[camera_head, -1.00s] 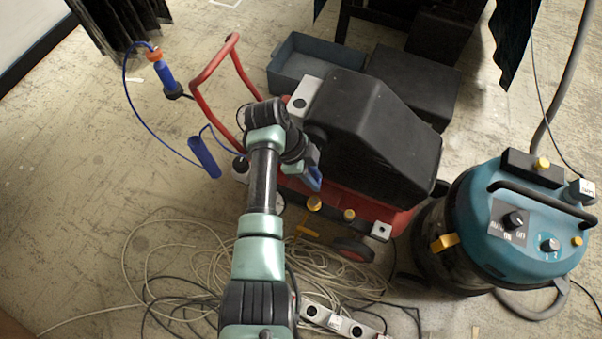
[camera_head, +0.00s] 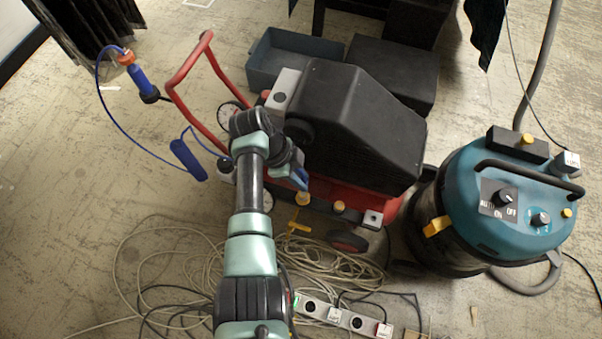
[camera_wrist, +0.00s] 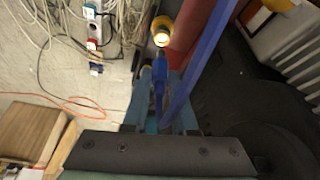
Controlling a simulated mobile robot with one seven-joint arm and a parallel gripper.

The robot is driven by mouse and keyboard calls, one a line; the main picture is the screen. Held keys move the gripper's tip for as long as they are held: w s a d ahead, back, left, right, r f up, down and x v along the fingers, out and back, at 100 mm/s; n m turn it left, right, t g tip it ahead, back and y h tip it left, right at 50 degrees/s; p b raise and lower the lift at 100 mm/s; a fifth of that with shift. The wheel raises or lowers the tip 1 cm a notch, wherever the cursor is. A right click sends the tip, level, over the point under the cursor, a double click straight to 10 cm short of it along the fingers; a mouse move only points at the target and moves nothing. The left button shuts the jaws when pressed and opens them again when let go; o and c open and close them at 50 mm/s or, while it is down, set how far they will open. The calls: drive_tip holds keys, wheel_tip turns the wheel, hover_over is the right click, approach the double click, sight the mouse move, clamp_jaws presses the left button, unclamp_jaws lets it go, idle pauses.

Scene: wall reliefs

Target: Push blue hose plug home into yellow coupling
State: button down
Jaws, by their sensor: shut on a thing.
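My gripper (camera_wrist: 160,78) is shut on the blue hose plug (camera_wrist: 159,88), which sits between its pale blue fingers in the wrist view. The plug's narrow tip points up the picture at a yellow coupling (camera_wrist: 162,25) with a bright mouth. The tip looks at or very near the mouth; I cannot tell how deep it sits. In the head view my gripper (camera_head: 301,180) is at the front of the red and black compressor (camera_head: 350,120), just above a yellow coupling (camera_head: 303,199). The plug is mostly hidden there.
A second yellow fitting (camera_head: 339,206) is to the right on the compressor. A teal vacuum (camera_head: 500,205) stands further right. Coiled cables (camera_head: 180,260) and a power strip (camera_head: 345,318) lie on the floor. A blue hose (camera_wrist: 205,55) runs beside my fingers.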

drive_tip(key=shift+f+b, duration=0.4)
drive_tip(key=shift+f, duration=0.55)
drive_tip(key=shift+p, duration=1.05)
idle(1.0)
drive_tip(key=shift+f+b, duration=0.75)
drive_tip(key=shift+f, duration=0.35)
drive_tip(key=shift+f, duration=0.3)
drive_tip(key=shift+f+b, duration=0.2)
drive_tip(key=shift+b, duration=0.1)
drive_tip(key=c, duration=0.6)
unclamp_jaws()
drive_tip(key=shift+c, duration=0.2)
drive_tip(key=p+v, duration=0.7)
drive_tip(key=v, duration=0.6)
